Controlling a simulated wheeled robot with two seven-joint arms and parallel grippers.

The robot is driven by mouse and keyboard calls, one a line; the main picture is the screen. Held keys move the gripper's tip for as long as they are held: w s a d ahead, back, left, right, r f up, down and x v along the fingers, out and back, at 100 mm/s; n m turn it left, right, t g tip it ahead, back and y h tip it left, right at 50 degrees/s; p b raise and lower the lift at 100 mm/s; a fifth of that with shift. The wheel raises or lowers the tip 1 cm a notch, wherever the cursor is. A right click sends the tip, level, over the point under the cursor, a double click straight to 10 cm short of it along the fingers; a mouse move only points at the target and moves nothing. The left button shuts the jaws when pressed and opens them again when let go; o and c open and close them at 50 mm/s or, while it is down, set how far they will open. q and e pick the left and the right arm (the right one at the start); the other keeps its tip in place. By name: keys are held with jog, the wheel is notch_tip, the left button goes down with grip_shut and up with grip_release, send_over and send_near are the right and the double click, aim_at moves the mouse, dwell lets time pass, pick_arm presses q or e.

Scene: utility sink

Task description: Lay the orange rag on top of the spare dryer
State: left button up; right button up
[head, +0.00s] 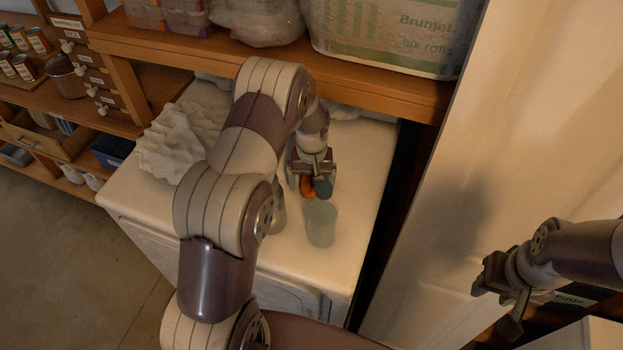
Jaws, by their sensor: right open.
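The spare dryer, taken to be the white appliance (358,165), stands in the middle of the head view with its flat top facing up. My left gripper (310,187) is over the dryer top, pointing down. The orange rag (307,188) shows as a small orange patch between its fingers, which appear closed on it. Most of the rag is hidden by the gripper, and I cannot tell whether it touches the top. My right gripper (500,306) is open and empty at the lower right, away from the dryer, in front of the pale panel.
A translucent green cup (321,224) stands on the dryer just in front of my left gripper. A clear vessel (279,207) is partly hidden by my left arm. Crumpled white cloth (178,143) covers the top's back left. A wooden shelf (375,88) overhangs the back; a pale panel (440,200) rises right.

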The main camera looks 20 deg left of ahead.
aim_at(312, 183)
pick_arm(q)
jog(key=shift+s+d+r, duration=0.15)
jog(key=shift+s, duration=0.05)
jog(key=shift+w+r+b, duration=0.15)
jog(key=shift+r+b, duration=0.2)
jog(key=shift+r, duration=0.1)
notch_tip(312, 183, up, 11)
jog(key=b, duration=0.3)
jog(key=shift+r, duration=0.1)
